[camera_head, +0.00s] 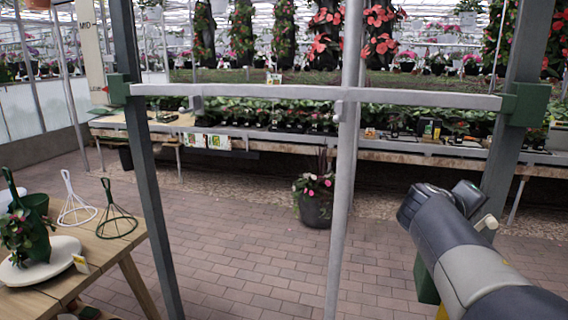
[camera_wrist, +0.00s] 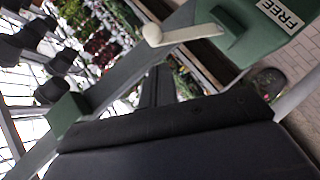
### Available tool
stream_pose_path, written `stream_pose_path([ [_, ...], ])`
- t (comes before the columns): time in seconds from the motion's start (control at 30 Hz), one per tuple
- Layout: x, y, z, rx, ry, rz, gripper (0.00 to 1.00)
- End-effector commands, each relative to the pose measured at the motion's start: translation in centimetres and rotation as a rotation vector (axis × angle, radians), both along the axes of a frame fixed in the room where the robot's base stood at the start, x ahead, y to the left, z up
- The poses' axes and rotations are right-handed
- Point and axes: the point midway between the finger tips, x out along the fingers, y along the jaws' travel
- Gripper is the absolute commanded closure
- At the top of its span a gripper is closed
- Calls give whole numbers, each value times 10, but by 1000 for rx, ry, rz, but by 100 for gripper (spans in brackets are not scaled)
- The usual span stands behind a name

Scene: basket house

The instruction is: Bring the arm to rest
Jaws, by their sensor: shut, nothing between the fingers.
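My gripper (camera_wrist: 160,72) shows in the wrist view as dark fingers pressed together, shut and empty. It points past a green bracket and a pale bar toward a blurred background of plants. In the head view my arm (camera_head: 470,255) rises from the lower right corner, bent near its upper end, in front of the brick floor. The fingers cannot be made out in the head view.
A frame of dark posts (camera_head: 150,180) and a pale crossbar (camera_head: 320,93) stands close ahead. A wooden table (camera_head: 118,245) at left holds wire stands, a white plate and a potted plant. A flowerpot (camera_head: 315,208) stands on the open brick floor before the plant benches.

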Motion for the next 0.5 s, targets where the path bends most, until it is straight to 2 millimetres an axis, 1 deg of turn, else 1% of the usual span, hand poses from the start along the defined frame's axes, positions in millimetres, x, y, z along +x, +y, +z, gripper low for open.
stream_pose_path([
  [0.03, 1, 5, -6, -24, 7, 4, 100],
  [0.13, 4, 12, -9, -76, 14, 7, 100],
  [0.33, 7, 24, -10, -184, 41, 9, 100],
  [0.5, 8, 29, -11, -247, 59, 6, 100],
])
